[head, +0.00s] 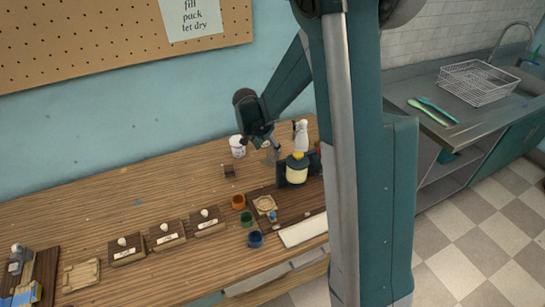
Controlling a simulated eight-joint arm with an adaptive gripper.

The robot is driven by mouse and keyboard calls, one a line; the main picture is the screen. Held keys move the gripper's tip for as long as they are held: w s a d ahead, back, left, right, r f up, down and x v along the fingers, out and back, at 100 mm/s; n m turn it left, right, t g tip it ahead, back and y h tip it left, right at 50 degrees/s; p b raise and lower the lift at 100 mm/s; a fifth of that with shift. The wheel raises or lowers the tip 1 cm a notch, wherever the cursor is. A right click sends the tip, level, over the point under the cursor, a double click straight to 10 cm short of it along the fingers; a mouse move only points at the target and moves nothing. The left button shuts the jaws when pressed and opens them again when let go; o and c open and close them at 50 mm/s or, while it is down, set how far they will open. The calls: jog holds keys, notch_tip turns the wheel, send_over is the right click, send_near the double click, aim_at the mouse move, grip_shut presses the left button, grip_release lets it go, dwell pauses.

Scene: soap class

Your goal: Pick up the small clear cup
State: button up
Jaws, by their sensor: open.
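My gripper (266,142) hangs at the end of the dark arm over the back right part of the wooden bench, pointing down, and its jaws are open. A small greyish, see-through-looking shape (271,156) is right below the fingers and may be the small clear cup. It is too small and partly covered to tell for sure, or to tell whether the fingers touch it. A white tub (237,147) stands just left of the gripper.
A white spray bottle (301,135) and a cream jar with a yellow top (297,170) stand close right of the gripper. A small brown block (229,171) is in front. Orange (238,201), green (246,218) and blue (255,240) cups stand nearer. The bench's back left is clear.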

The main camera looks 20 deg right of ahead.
aim_at(270, 164)
jog(key=shift+w+d+f, duration=0.15)
jog(key=shift+w+f, duration=0.05)
jog(key=shift+f, duration=0.15)
jog(key=shift+f, duration=0.15)
jog(key=shift+x, duration=1.2)
jog(key=shift+d+f, duration=0.1)
jog(key=shift+b+x, duration=0.55)
jog(key=shift+x, duration=1.9)
jog(key=shift+w, duration=0.15)
jog(key=c, duration=0.8)
